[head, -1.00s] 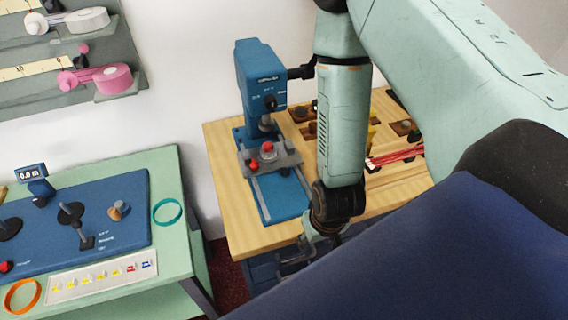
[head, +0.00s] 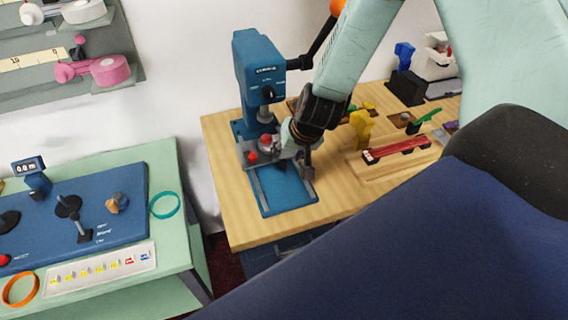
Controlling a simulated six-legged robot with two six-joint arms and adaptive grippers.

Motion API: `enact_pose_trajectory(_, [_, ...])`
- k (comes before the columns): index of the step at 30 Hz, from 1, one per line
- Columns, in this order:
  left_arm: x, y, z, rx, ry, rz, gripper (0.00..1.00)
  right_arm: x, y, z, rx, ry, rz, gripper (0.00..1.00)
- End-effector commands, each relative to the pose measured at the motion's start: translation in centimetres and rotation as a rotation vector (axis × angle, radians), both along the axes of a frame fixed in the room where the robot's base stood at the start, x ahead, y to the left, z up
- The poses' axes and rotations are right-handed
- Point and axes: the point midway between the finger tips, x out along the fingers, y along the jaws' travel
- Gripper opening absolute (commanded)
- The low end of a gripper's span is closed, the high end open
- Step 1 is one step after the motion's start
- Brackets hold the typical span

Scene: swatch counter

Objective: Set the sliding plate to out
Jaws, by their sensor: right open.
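A blue press (head: 258,75) stands on the wooden table, with its blue base reaching toward the front. A grey sliding plate (head: 248,152) with red knobs (head: 266,141) sits on the base's rails, at the rear under the press head. The front part of the rails is bare. My right gripper (head: 296,165) is open, at the right front edge of the plate, low over the base. It hides the plate's right part, and I cannot tell whether it touches the plate. My left gripper is out of view.
On the wooden table (head: 232,212) to the right are a yellow block (head: 361,128), a red strip (head: 396,150) and a dark block (head: 407,87). A green bench (head: 173,253) with a blue control panel stands at left, across a gap.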

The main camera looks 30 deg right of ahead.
Motion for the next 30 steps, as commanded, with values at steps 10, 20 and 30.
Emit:
enact_pose_trajectory(10, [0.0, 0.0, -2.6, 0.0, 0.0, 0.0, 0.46, 1.7, 0.0, -4.1, -0.002, 0.0, 0.001, 0.46])
enact_pose_trajectory(20, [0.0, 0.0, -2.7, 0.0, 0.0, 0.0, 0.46, 2.0, 0.1, -4.4, -0.001, 0.0, 0.002, 0.46])
enact_pose_trajectory(30, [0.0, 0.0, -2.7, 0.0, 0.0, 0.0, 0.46, 2.0, 0.1, -4.3, -0.001, 0.0, 0.002, 0.22])
